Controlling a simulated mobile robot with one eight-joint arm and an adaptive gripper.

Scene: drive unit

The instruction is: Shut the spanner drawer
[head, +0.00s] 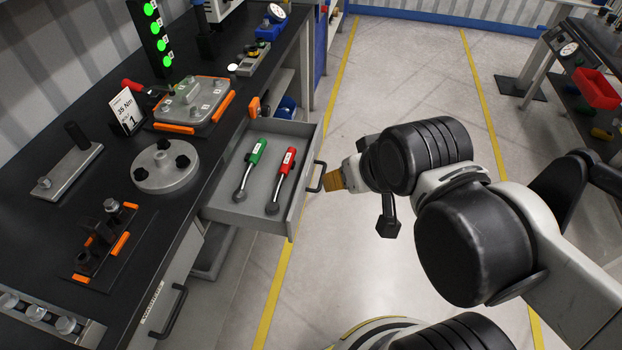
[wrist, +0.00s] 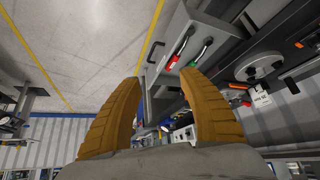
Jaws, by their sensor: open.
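The spanner drawer (head: 258,205) stands pulled out from the workbench in the head view. It holds a green-handled spanner (head: 249,170) and a red-handled spanner (head: 281,180). Its dark handle (head: 318,178) is on the front panel, facing right. My gripper (head: 333,180) is just right of the handle, with tan fingers pointing at the drawer front. In the wrist view my gripper (wrist: 160,88) has its two fingers apart with nothing between them. The drawer (wrist: 180,28) and its handle (wrist: 153,52) show ahead of the fingertips. Whether the fingers touch the handle I cannot tell.
The black worktop (head: 110,210) carries a round metal fixture (head: 165,168), a plate with orange clamps (head: 193,102) and other parts. A shut drawer handle (head: 174,308) is at lower left. The floor (head: 400,80) right of the bench is clear; another bench with a red bin (head: 597,88) stands far right.

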